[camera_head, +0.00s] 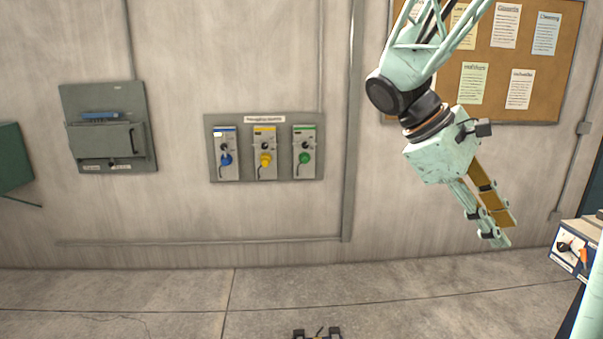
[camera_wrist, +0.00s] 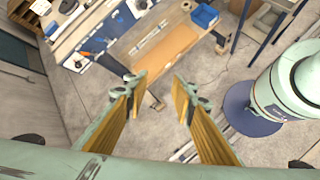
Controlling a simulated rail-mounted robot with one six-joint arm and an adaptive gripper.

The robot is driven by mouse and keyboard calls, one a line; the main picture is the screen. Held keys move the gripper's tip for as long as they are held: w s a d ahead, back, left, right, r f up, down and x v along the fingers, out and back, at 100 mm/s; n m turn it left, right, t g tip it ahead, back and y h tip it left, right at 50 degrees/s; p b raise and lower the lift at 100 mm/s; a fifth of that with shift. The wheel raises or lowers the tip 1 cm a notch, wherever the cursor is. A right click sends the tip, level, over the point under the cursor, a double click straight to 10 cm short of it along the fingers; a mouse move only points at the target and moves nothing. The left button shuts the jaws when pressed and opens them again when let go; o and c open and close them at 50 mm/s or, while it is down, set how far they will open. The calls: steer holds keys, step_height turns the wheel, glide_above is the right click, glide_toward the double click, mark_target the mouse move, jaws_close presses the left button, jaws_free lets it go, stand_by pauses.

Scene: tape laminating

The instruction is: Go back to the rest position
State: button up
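My gripper (camera_head: 494,230) hangs in the air in front of the wall at the right of the head view, pointing down and to the right. In the wrist view my gripper (camera_wrist: 160,88) shows its two yellow-lined fingers well apart, with nothing between them. The gripper is open and empty. No held object shows in either view.
A workbench (camera_wrist: 130,48) with an orange-brown mat (camera_wrist: 172,46) and a blue bin (camera_wrist: 204,16) lies beyond the fingers. A wall panel (camera_head: 214,174) and a cork board (camera_head: 552,90) are on the wall. The floor ahead is mostly clear.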

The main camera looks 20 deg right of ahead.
steer(key=s+a+f+m+t+y, duration=0.1)
steer(key=s+a+t+y, duration=0.1)
steer(key=a, duration=0.9)
steer(key=s+a+f+m+t+y, duration=0.1)
steer(key=s+a+t+y, duration=0.1)
steer(key=a, duration=0.9)
steer(key=s+a+f+m+t+y, duration=0.1)
steer(key=s+a+t, duration=0.3)
steer(key=a, duration=0.7)
steer(key=shift+s+f+m+y+b, duration=0.2)
steer(key=shift+s+m+y+b, duration=0.15)
steer(key=shift+s+m+y, duration=0.4)
steer(key=shift+w+d, duration=0.15)
steer(key=shift+d, duration=0.05)
